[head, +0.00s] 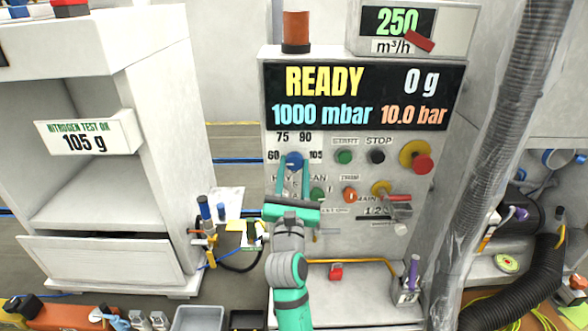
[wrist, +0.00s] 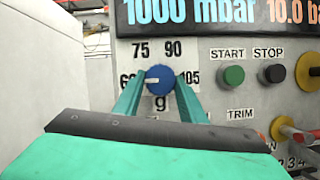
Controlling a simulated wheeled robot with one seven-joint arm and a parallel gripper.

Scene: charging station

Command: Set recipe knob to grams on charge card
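The blue recipe knob (head: 294,160) sits on the white panel among the marks 60, 75, 90 and 105, with a "g" below it. In the wrist view the knob (wrist: 161,77) has a white pointer turned left, toward the 60 side. My gripper (wrist: 159,86) is open, with one green finger on each side of the knob; whether the fingertips touch it is unclear. The head view also shows my gripper (head: 294,172) at the knob. My right finger partly hides the 105 mark.
Green start (head: 344,157) and black stop (head: 376,157) buttons are right of the knob. A yellow and red button (head: 421,163) and a red-handled main valve (head: 398,197) stick out farther right. The display (head: 365,95) above reads READY, 0 g.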

